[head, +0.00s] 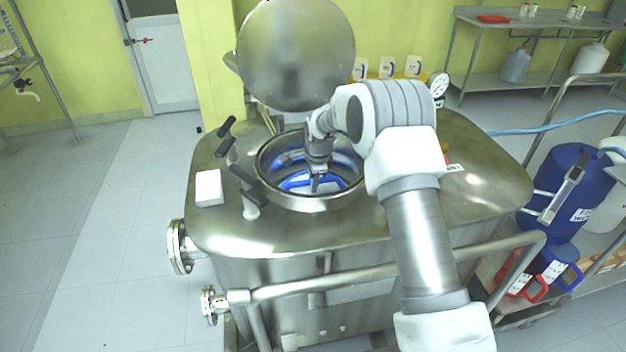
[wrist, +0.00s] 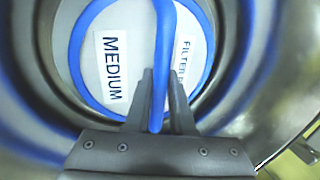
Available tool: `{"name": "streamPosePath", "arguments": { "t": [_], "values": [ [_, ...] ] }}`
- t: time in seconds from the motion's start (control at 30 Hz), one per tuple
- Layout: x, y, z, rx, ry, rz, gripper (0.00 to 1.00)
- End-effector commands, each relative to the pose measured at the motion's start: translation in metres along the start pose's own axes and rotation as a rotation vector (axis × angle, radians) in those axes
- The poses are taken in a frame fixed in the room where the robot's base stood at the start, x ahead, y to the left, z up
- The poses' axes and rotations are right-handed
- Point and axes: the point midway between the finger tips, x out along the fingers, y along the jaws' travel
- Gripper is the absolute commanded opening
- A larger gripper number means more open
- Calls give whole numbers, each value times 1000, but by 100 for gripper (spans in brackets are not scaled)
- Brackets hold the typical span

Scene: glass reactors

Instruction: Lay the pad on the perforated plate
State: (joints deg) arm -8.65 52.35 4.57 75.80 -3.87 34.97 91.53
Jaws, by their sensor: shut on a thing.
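The pad (wrist: 110,67) is a round white disc with a blue rim and a blue strap-like handle (wrist: 164,40) across it. Labels reading "MEDIUM" and "FILTER" lie on either side of the handle. My gripper (wrist: 160,85) is shut on the handle. In the head view, my gripper (head: 316,182) reaches down through the vessel's round opening (head: 268,190), and part of the blue-rimmed pad (head: 297,183) shows inside. The perforated plate is not visible. I cannot tell whether the pad touches anything beneath it.
The steel opening wall closely surrounds my gripper. The round lid (head: 296,55) stands raised behind the opening. Black-handled clamps (head: 241,174) stand at its left, near a white block (head: 209,188). A steel rail (head: 390,270) runs along the front.

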Motion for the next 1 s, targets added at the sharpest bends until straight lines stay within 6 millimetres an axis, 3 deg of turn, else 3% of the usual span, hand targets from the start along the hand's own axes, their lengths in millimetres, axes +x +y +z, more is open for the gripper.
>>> {"name": "streamPosePath", "arguments": {
  "t": [0.93, 0.97, 1.0],
  "values": [
    [11, 3, 0, 0, 0, -2, 0],
    [11, 3, 0, 0, 0, -2, 23],
    [10, 2, 0, 0, 0, -2, 30]
  ]
}}
